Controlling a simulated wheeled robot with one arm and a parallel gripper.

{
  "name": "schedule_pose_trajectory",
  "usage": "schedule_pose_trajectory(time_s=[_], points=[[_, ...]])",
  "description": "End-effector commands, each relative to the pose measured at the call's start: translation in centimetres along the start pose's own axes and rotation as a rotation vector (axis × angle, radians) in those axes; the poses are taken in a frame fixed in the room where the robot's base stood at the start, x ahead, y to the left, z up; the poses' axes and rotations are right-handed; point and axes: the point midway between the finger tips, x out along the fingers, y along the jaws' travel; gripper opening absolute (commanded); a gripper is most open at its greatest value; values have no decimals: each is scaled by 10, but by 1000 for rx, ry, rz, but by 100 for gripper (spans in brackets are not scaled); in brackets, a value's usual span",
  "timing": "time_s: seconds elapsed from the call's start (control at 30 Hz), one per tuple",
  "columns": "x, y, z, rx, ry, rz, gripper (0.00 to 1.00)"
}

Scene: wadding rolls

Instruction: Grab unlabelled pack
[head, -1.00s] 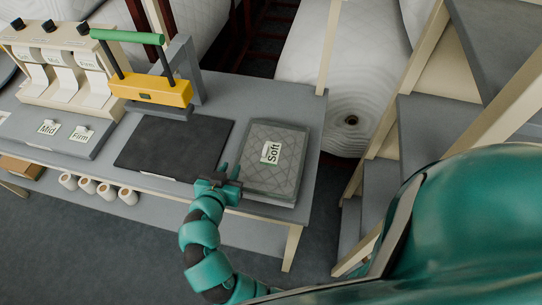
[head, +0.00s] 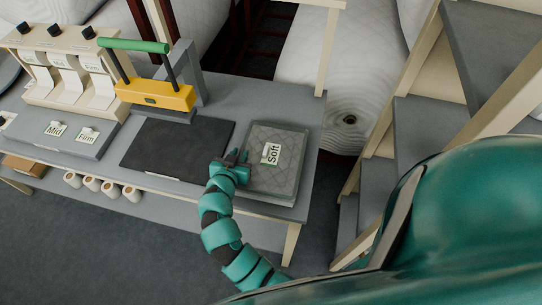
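A grey quilted pack (head: 285,180) lies on the right end of the grey table, with a white label reading "Soft" on its top. It is the only quilted pack I can make out, and I see no pack without a label. My gripper (head: 240,157) is at the pack's left edge, between it and the dark mat. Its fingers are small and partly hidden by the wrist. I cannot tell whether they are open or touch the pack.
A flat dark mat (head: 175,150) lies left of the pack, below a yellow press (head: 155,95) with a green handle. Label dispensers (head: 65,75) and "Mid" and "Firm" tags stand further left. Wooden shelving (head: 375,150) is at the right, and large white rolls (head: 340,75) lie behind.

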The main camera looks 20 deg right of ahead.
Motion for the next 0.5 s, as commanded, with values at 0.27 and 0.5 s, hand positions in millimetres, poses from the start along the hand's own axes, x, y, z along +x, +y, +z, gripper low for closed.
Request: schedule_pose_trajectory(time_s=[0.27,0.5], points=[[9,0,1,-2,0,-2,22],[9,0,1,-1,0,-2,0]])
